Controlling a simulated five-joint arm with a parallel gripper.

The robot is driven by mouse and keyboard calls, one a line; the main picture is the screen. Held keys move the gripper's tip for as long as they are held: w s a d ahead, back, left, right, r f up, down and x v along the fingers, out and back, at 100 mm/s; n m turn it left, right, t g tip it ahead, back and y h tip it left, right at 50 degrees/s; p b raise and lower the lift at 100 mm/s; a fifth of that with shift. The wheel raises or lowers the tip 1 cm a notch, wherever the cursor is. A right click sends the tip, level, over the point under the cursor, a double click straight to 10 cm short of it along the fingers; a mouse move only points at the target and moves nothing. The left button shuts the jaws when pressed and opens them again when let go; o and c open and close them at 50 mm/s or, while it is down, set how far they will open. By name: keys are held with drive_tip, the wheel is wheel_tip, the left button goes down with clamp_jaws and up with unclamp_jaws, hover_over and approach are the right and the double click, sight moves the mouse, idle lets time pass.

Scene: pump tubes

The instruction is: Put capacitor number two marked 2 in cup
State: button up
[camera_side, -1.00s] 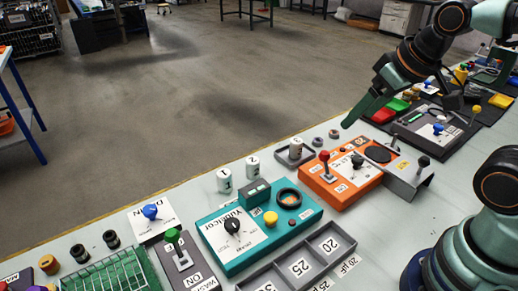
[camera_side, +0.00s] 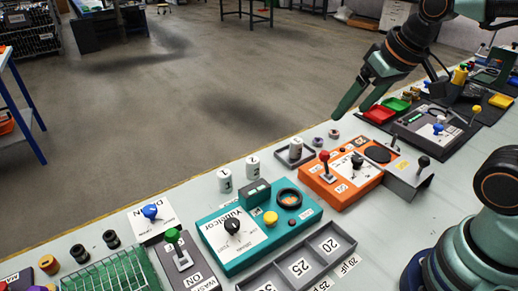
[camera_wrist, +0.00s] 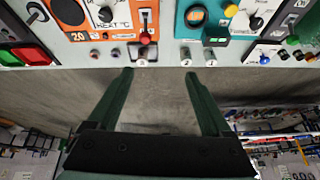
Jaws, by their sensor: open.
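My gripper (camera_side: 350,114) is open and empty, above the table's far edge.
The teal box (camera_side: 235,258) and orange box (camera_side: 335,198) carry knobs and levers. A grey divided tray (camera_side: 268,279) with labels such as 25 and 20 lies in front. A green wire rack (camera_side: 112,277) is at lower left. The floor beyond the table is open.

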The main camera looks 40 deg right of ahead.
drive_tip(key=w+a+m+g, duration=0.1)
drive_tip(key=w+a+m, duration=0.15)
drive_tip(key=w, duration=0.35)
drive_tip(key=m+g, duration=0.4)
drive_tip(key=m, duration=0.7)
hover_over(251, 161)
wheel_tip(251, 161, down, 13)
wheel_tip(251, 161, down, 11)
drive_tip(key=shift+f, duration=0.2)
clamp_jaws()
drive_tip(key=shift+r, duration=0.1)
